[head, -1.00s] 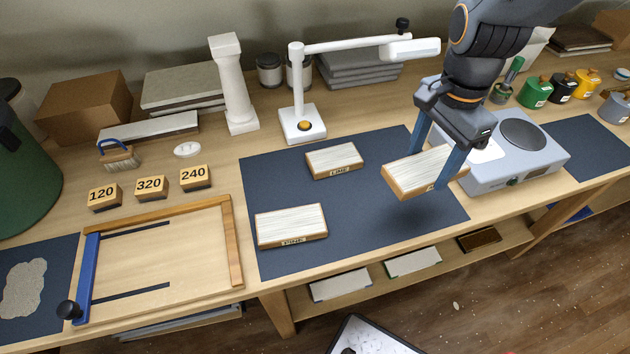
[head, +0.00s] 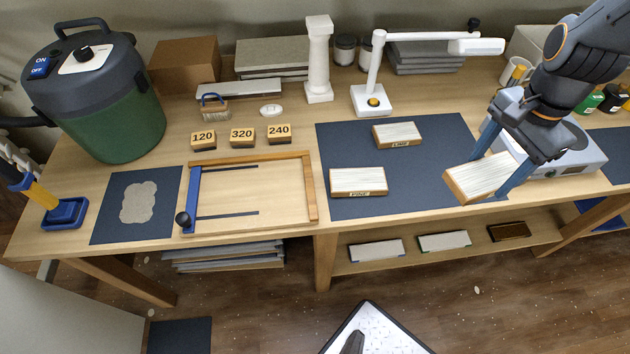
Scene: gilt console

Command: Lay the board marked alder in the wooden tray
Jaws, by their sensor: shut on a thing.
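My gripper (head: 489,176) is shut on a pale wooden board (head: 474,180), its blue fingers on either side. It holds the board tilted above the front right of the dark blue mat. No marking on this board can be read from here. The wooden tray (head: 310,190), a shallow frame with a blue bar at its left and two dark strips, lies empty left of the mat, well to the left of my gripper. Two more boards lie on the mat: one marked lime (head: 398,134) at the back and one that seems marked pine (head: 358,181) at the front left.
Blocks marked 120 (head: 203,140), 320 (head: 242,139) and 240 (head: 279,134) stand behind the tray. A white lamp (head: 373,98) and a white column (head: 319,60) stand behind the mat. A grey hotplate-like device (head: 574,160) is right of my gripper. A green canister (head: 115,125) stands far left.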

